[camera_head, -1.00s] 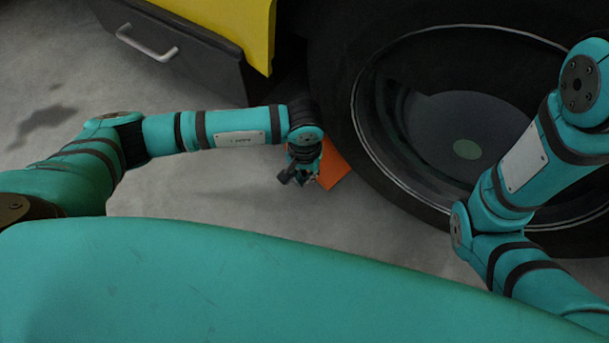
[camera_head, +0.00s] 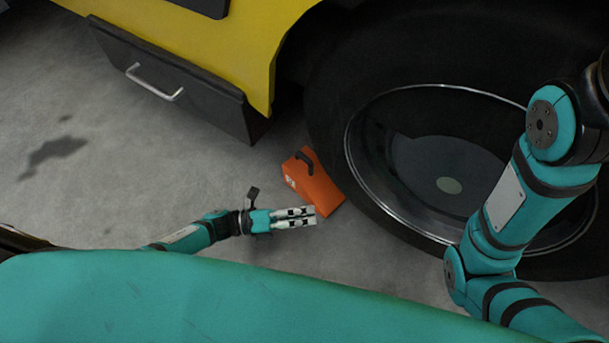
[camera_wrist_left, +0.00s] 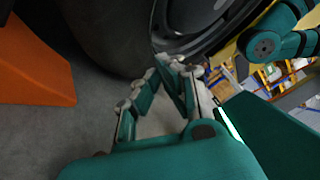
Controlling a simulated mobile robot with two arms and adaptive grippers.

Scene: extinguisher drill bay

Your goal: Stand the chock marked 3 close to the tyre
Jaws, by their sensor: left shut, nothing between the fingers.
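The orange chock (camera_head: 314,186) with a dark handle on top stands on the floor beside the tyre (camera_head: 327,112), at its left side in the head view. The chock's number is not readable. Whether chock and tyre touch I cannot tell. My left gripper (camera_head: 314,216) is shut and empty, just in front of the chock, its fingers pointing right. In the left wrist view, the chock (camera_wrist_left: 38,68) is at the left, apart from the fingers (camera_wrist_left: 172,62), and the tyre (camera_wrist_left: 105,38) is behind them. My right arm crosses in front of the wheel; its gripper is out of view.
A yellow vehicle body (camera_head: 245,50) with a dark box (camera_head: 180,82) and a metal handle hangs above and left of the chock. The grey floor (camera_head: 130,170) to the left is clear except for a dark stain.

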